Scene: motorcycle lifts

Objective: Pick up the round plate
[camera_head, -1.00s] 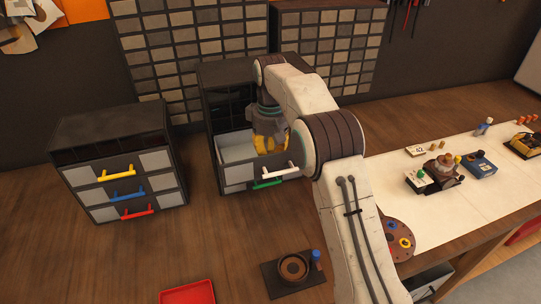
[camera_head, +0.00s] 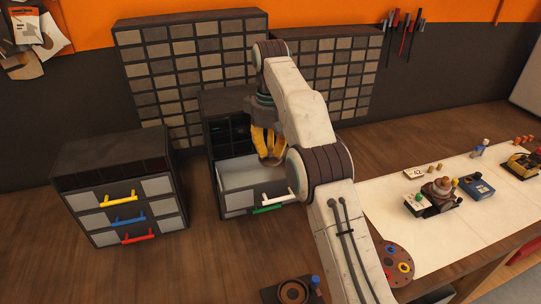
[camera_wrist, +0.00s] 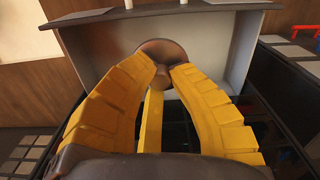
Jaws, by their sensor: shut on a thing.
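The round plate (camera_wrist: 178,52) is a brown disc in the wrist view, between and beyond the tips of my yellow fingers. In the head view it shows as a small brown shape (camera_head: 272,161) under the fingertips. My gripper (camera_wrist: 163,60) is shut on it, with a tip on each side of its near part. In the head view my gripper (camera_head: 268,150) points down over the open white drawer (camera_head: 235,178) of the right cabinet. Most of the plate's face is hidden by the fingers, and its height above the drawer floor is hard to tell.
A second drawer cabinet (camera_head: 100,155) with yellow, blue and red handles stands to the left. The drawer's walls surround the area under my gripper. A white work surface (camera_head: 460,220) with small models is at the right.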

